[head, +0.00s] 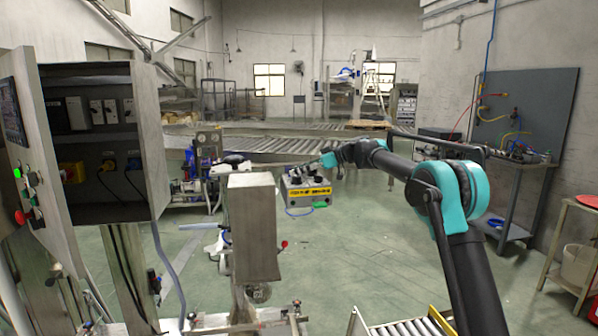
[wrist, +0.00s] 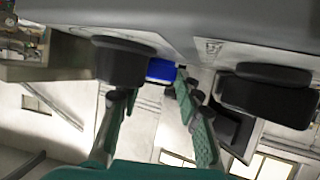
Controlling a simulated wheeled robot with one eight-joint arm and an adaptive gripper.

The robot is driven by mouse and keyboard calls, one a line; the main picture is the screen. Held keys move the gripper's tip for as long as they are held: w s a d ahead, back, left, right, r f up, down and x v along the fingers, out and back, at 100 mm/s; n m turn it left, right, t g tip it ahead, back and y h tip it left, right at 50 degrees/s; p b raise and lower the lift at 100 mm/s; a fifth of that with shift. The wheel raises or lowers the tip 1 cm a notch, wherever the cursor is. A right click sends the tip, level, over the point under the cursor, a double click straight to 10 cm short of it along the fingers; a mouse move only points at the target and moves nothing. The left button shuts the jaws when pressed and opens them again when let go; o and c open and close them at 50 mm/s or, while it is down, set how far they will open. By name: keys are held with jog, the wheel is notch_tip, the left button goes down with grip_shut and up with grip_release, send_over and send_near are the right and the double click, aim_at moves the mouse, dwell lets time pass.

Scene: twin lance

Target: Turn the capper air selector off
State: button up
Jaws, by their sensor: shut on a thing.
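In the wrist view, a grey housing (wrist: 270,25) fills the upper edge and carries a round dark knob (wrist: 124,62) on the left and a black knob (wrist: 268,95) on the right. I cannot read which setting the knob points to.
A steel column (head: 252,225) stands close in front, left of the box. An open electrical cabinet (head: 100,140) is on the left. A roller conveyor (head: 395,326) lies at the front, and a bench with a grey hose board (head: 525,110) is on the right. The floor between is clear.

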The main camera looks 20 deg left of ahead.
jog(key=shift+s+m+t, duration=0.15)
jog(key=shift+m+t, duration=0.45)
jog(key=shift+t, duration=0.1)
jog(key=o, duration=0.9)
jog(key=shift+d, duration=0.1)
jog(key=v, duration=1.2)
